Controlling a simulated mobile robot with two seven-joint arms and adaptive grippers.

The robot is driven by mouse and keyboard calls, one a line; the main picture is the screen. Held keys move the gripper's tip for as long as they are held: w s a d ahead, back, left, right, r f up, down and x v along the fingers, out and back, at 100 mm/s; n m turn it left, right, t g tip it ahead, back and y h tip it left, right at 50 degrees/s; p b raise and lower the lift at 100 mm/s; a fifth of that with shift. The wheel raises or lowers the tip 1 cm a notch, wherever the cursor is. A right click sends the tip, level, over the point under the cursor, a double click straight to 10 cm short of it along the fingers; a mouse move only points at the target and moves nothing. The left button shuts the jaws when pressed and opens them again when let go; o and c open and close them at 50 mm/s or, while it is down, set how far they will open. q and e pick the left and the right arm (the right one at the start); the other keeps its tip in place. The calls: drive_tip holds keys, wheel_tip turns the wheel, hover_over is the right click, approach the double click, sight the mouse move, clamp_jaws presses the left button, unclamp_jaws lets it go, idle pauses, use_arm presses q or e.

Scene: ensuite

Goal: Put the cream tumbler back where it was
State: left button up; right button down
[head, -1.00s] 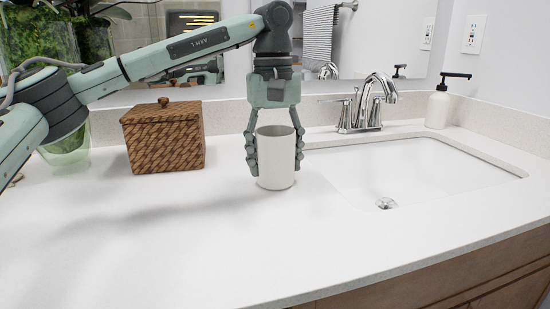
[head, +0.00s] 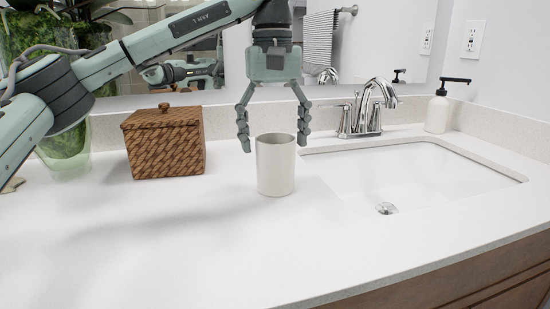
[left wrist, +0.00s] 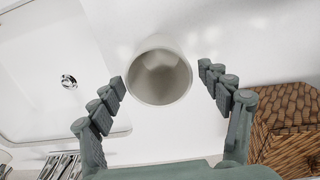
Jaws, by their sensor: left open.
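The cream tumbler (head: 275,168) stands upright on the white counter, just left of the sink, with its open top facing up. My left gripper (head: 273,138) is open and empty, its fingers pointing down at about the height of the tumbler's rim and above it. In the left wrist view the tumbler (left wrist: 160,78) lies ahead of and between the two spread fingers (left wrist: 162,88), and I look into its empty inside. The fingers appear apart from it. My right gripper is not in view.
A brown woven box (head: 165,142) with a lid stands left of the tumbler. The sink (head: 420,172), chrome faucet (head: 368,108) and soap bottle (head: 439,108) are to the right. A green glass vase with plants (head: 65,140) is at the far left. The front counter is clear.

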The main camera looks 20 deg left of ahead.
use_arm(q)
wheel_tip(320, 180, up, 7)
drive_tip(key=p, duration=0.1)
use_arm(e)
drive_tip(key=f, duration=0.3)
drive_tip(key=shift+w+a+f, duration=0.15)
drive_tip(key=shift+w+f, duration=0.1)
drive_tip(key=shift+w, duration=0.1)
use_arm(q)
drive_tip(key=shift+a+f, duration=0.1)
drive_tip(key=shift+f, duration=0.1)
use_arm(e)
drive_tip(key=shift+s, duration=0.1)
